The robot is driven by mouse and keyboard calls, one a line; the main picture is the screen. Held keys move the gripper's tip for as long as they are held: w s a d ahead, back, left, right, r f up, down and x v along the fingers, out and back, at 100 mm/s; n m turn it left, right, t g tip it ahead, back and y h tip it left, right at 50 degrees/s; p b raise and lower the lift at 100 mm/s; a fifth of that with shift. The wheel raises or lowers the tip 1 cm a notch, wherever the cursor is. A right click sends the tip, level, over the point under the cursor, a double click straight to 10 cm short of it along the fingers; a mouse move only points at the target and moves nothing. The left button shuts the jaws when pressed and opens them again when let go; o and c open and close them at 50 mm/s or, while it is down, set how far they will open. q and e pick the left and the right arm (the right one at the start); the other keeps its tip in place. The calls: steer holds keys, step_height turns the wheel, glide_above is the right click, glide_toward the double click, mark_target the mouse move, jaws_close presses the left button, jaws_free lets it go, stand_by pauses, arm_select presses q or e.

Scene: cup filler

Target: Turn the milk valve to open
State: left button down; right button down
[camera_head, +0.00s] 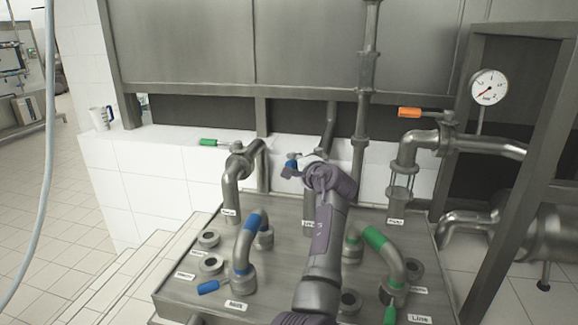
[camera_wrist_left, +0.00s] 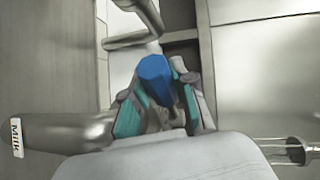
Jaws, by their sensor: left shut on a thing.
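The milk valve has a blue handle (camera_head: 292,163), which shows end-on and larger in the left wrist view (camera_wrist_left: 156,80). A "Milk" label (camera_wrist_left: 15,138) is beside its pipe (camera_wrist_left: 70,132) in that view. My left gripper (camera_head: 302,168) is at the valve, in front of the back pipes. In the left wrist view its teal-padded fingers (camera_wrist_left: 160,112) are on both sides of the blue handle and shut on it. My left arm hides most of the valve body and lower pipe in the head view. My right gripper is not in view.
A green-handled valve (camera_head: 212,142) is to the left and an orange-handled valve (camera_head: 410,113) to the right, below a gauge (camera_head: 489,87). Blue-banded (camera_head: 248,238) and green-banded (camera_head: 378,243) bent pipes flank my arm on the metal panel (camera_head: 190,293). A mug (camera_head: 101,117) stands on the ledge.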

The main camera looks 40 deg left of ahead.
arm_select(q)
steer(key=shift+f, duration=0.1)
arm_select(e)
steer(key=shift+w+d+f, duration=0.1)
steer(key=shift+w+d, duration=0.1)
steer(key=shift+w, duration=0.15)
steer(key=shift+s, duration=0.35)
arm_select(q)
steer(key=c, duration=0.9)
jaws_free()
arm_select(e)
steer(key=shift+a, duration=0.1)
